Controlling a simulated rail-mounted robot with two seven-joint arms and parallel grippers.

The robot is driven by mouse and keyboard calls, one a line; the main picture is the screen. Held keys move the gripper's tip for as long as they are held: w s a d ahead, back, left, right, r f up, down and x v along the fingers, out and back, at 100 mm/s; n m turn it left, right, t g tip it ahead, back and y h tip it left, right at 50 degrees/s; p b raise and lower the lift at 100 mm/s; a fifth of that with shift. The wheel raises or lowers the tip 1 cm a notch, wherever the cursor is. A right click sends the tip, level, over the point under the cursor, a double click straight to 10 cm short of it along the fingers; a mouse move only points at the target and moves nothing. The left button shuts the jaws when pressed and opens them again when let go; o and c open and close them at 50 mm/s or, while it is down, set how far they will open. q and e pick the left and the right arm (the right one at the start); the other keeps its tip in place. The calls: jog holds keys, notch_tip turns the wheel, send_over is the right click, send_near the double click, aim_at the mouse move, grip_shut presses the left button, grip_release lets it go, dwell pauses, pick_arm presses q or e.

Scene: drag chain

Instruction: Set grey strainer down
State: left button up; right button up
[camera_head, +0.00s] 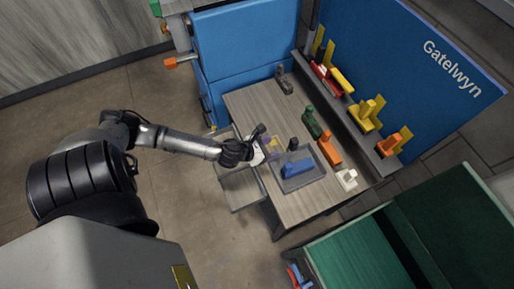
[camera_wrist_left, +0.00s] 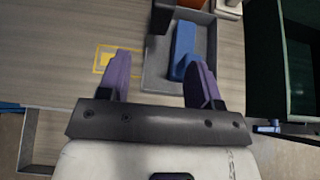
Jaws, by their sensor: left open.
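My left gripper (camera_head: 270,144) is open and empty over the near left part of the table. Its two purple fingers stand apart in the left wrist view (camera_wrist_left: 158,75), with nothing between them. A dark grey piece (camera_head: 283,82) stands at the table's far left end, well away from the gripper. A darker, near-black piece (camera_head: 292,144) stands by the tray's far edge; it also shows in the left wrist view (camera_wrist_left: 162,16). I cannot tell for sure which is the grey strainer. My right gripper is out of view.
A grey tray (camera_head: 310,182) on the wooden table (camera_head: 250,103) holds a blue piece (camera_head: 297,168). Green (camera_head: 311,122), orange (camera_head: 328,148) and white (camera_head: 347,179) pieces stand beyond it. A yellow square mark (camera_wrist_left: 97,60) is on the table. A shelf (camera_head: 385,164) runs behind.

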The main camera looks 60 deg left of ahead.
pick_arm(q)
jog(key=s+d+r+n+g, duration=0.2)
jog(key=s+d+n+g, duration=0.2)
jog(key=s+n, duration=0.5)
jog(key=s+d+r+n+g, duration=0.2)
jog(key=s+d+n, duration=0.7)
jog(key=n, duration=1.7)
jog(key=g, duration=0.2)
jog(key=shift+s+d+r+g+y, duration=0.2)
jog(key=shift+s+r+g+y, duration=0.1)
jog(key=shift+s+r+y, duration=0.1)
